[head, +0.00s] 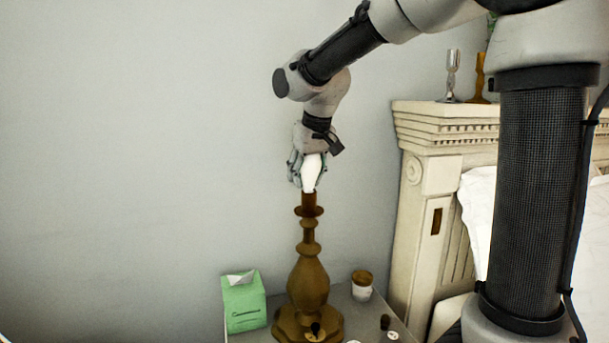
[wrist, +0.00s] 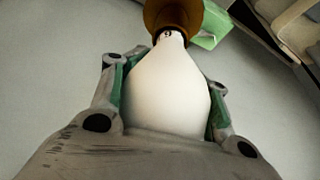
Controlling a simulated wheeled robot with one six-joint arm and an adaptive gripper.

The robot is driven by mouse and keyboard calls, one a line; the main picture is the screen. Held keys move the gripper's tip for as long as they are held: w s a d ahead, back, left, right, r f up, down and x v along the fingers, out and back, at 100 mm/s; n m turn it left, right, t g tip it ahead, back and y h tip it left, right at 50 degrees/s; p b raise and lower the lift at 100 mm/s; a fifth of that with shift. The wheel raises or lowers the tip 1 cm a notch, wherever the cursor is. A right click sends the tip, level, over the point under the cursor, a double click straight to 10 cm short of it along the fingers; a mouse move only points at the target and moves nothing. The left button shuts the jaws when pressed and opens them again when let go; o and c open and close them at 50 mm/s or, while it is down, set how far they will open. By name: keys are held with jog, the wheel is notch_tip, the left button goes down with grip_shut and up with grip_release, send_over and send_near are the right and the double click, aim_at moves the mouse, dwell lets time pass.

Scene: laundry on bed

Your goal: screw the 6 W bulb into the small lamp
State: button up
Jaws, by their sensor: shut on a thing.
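The small lamp (head: 308,280) is a brown turned base standing on the nightstand, with its socket (head: 309,204) at the top and no shade. My gripper (head: 307,170) is directly above the lamp, pointing down, and is shut on a white bulb (head: 313,172). In the wrist view the bulb (wrist: 168,90) sits between the two finger pads, with a mark like a 6 on its neck. The bulb's lower end meets the lamp's socket (wrist: 172,14); its base is hidden, so I cannot tell how far in it sits. The bulb looks nearly upright.
A green tissue box (head: 244,303) stands left of the lamp on the nightstand (head: 362,318). A white jar with a brown lid (head: 362,286) is to the right, with small items near the front. The carved headboard (head: 440,160) rises at right, with candlesticks (head: 452,75) on it.

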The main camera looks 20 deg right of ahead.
jog(key=shift+d+m+h, duration=0.2)
jog(key=shift+m+h, duration=0.15)
jog(key=shift+m, duration=0.5)
jog(key=shift+d+m+h, duration=0.15)
jog(key=shift+m+h, duration=0.2)
jog(key=shift+m, duration=0.5)
jog(key=shift+d+m+h, duration=0.15)
jog(key=shift+m+h, duration=0.15)
jog(key=shift+m, duration=0.6)
jog(key=shift+s+d+m+g+h, duration=0.1)
jog(key=shift+d+m+g+h, duration=0.15)
jog(key=shift+m, duration=0.55)
jog(key=m, duration=0.1)
jog(key=m+h, duration=0.1)
jog(key=m, duration=0.1)
jog(key=shift+s+d+g, duration=0.15)
jog(key=shift+d+g, duration=0.05)
jog(key=shift+g, duration=0.15)
